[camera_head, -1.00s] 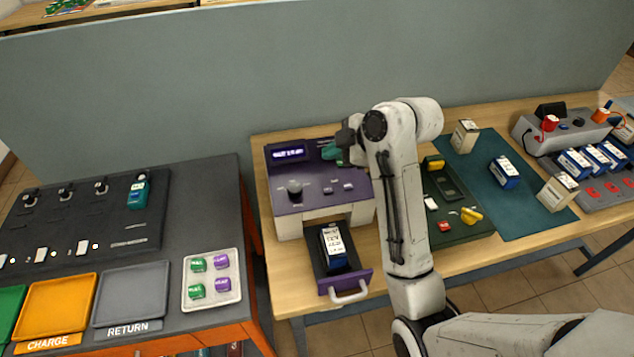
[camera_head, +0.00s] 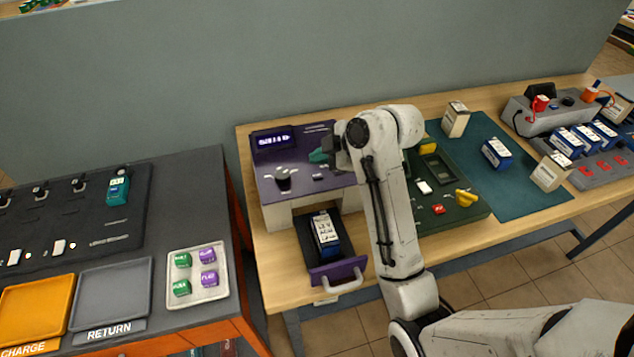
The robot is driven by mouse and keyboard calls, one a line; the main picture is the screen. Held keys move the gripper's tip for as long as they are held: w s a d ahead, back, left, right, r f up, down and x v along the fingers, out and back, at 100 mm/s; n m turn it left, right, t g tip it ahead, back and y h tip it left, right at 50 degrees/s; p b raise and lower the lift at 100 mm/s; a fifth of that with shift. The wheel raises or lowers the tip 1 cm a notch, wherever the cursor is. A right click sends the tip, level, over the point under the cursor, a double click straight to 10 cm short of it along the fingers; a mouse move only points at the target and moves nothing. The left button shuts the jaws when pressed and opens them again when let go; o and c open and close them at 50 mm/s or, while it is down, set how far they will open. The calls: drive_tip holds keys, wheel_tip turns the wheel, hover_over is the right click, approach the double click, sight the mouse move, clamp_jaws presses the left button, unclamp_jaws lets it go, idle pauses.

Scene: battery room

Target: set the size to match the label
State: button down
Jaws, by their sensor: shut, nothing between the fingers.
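The machine (camera_head: 290,212) has a purple top panel with a lit display (camera_head: 273,139) whose small text I cannot read surely. A black knob (camera_head: 283,177) stands at the panel's left front, with pale marks around it. The machine's drawer (camera_head: 338,270) is pulled out at the front. In it lies a blue battery (camera_head: 326,233) with a white printed label; its first line looks like 12 V, the rest is too blurred. My gripper (camera_head: 317,156) is shut and empty above the panel, right of the knob and apart from it. My arm hides the panel's right side.
A green tray (camera_head: 462,213) with a yellow handle (camera_head: 466,197) is right of my arm. A teal mat (camera_head: 515,180) and grey charger (camera_head: 540,118) lie beyond.

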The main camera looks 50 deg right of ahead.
drive_tip(key=shift+f+b, duration=0.35)
drive_tip(key=shift+f, duration=0.75)
drive_tip(key=shift+f, duration=0.1)
idle(1.1)
drive_tip(key=shift+f, duration=0.3)
drive_tip(key=shift+f, duration=0.35)
idle(0.6)
idle(0.4)
drive_tip(key=shift+r+p, duration=0.6)
drive_tip(key=shift+r, duration=0.2)
drive_tip(key=shift+r, duration=0.1)
wheel_tip(320, 180, up, 5)
drive_tip(key=p, duration=0.4)
drive_tip(key=shift+p, duration=0.3)
